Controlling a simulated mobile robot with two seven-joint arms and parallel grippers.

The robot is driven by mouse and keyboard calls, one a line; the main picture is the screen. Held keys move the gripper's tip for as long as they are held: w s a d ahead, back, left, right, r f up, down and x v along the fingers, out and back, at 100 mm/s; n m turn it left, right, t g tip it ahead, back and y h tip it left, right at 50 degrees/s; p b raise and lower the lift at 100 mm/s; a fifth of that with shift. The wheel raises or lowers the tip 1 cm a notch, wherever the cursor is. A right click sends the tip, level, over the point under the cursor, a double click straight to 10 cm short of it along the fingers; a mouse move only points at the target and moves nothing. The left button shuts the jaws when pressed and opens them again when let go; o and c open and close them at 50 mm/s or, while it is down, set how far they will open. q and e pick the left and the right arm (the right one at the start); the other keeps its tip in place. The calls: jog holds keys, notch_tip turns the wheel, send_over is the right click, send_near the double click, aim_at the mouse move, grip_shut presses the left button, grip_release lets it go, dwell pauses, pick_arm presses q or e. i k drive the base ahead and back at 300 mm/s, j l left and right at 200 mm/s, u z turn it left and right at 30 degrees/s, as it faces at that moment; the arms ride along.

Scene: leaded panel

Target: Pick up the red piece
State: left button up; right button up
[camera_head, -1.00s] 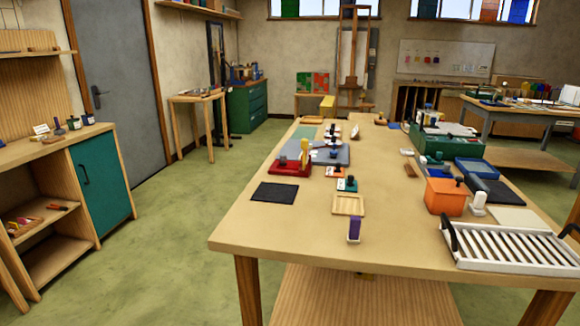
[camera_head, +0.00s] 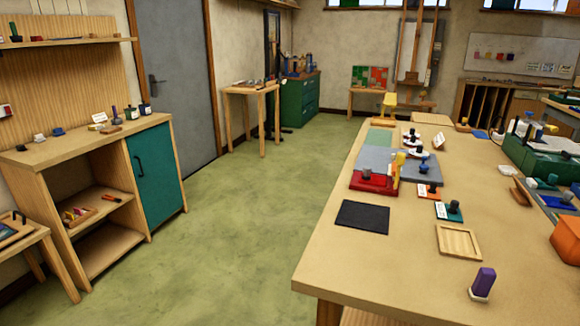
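A red piece (camera_head: 372,182) with a flat base lies on the long wooden table (camera_head: 390,240), near its left side. A yellow upright part (camera_head: 397,168) and a dark knob stand at it; I cannot tell if they are joined to it. It touches or overlaps the near edge of a grey board (camera_head: 384,160). Small reddish or orange parts also show beside it, such as an orange block (camera_head: 429,190) with a dark knob. Neither of my grippers is in view.
A black mat (camera_head: 362,216), a shallow wooden tray (camera_head: 459,241) and a purple-handled stamp (camera_head: 483,283) lie on the table's near part. An orange box (camera_head: 567,242) is at the right edge. A shelf unit (camera_head: 95,200) stands left, with open green floor (camera_head: 240,220) between.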

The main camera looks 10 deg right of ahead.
aim_at(365, 178)
jog(key=i+j+u, duration=0.3)
jog(key=i, duration=0.15)
jog(key=i+j+u, duration=0.3)
jog(key=i+u, duration=0.3)
jog(key=i, duration=0.3)
jog(key=i+l+z, duration=0.1)
jog(key=i+z, duration=0.15)
jog(key=z, duration=0.2)
jog(key=i+z, duration=0.2)
jog(key=z, duration=0.25)
jog(key=i+z, duration=0.25)
jog(key=z, duration=0.15)
jog(key=i+j+z, duration=0.1)
jog(key=i+z, duration=0.15)
jog(key=z, duration=0.2)
